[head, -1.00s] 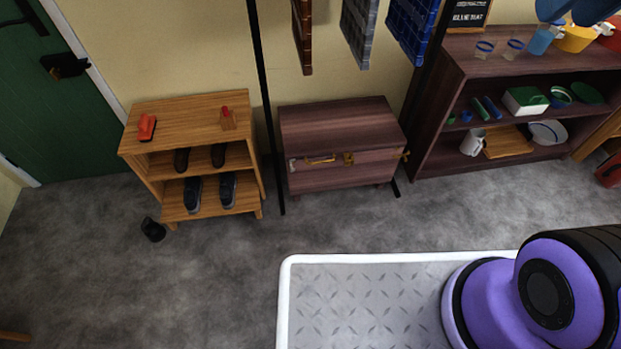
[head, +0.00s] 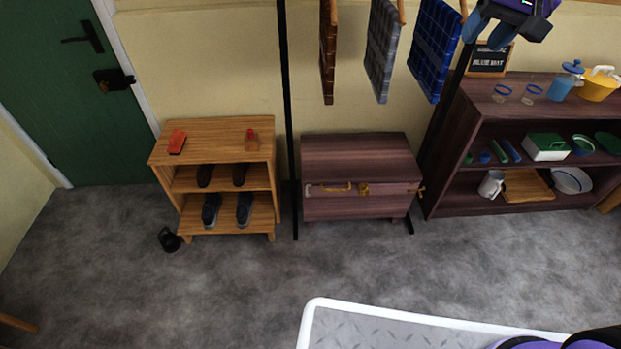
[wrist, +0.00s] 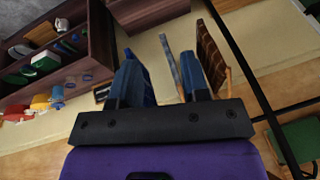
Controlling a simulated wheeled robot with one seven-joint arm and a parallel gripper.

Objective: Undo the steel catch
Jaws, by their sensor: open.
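A dark wooden chest (head: 360,160) stands closed against the wall. Its front bears a small greyish fitting (head: 309,189) at the left, which may be the steel catch, a brass-coloured handle (head: 335,187) and a brass-coloured catch (head: 363,189). Their exact positions are too small to tell. Another brass-coloured piece (head: 421,191) sticks out at the right side. My gripper (head: 488,33) is up at the top right, well above and right of the chest, touching nothing. In the wrist view its two blue fingers (wrist: 163,75) are apart and empty; the catch does not show there.
A shoe rack (head: 215,130) stands left of the chest, with a black object (head: 169,240) on the floor beside it. A dark shelf (head: 470,130) with kitchenware stands right. Hanging cloths (head: 382,50) and black posts (head: 290,120) are near the chest. Floor in front is clear.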

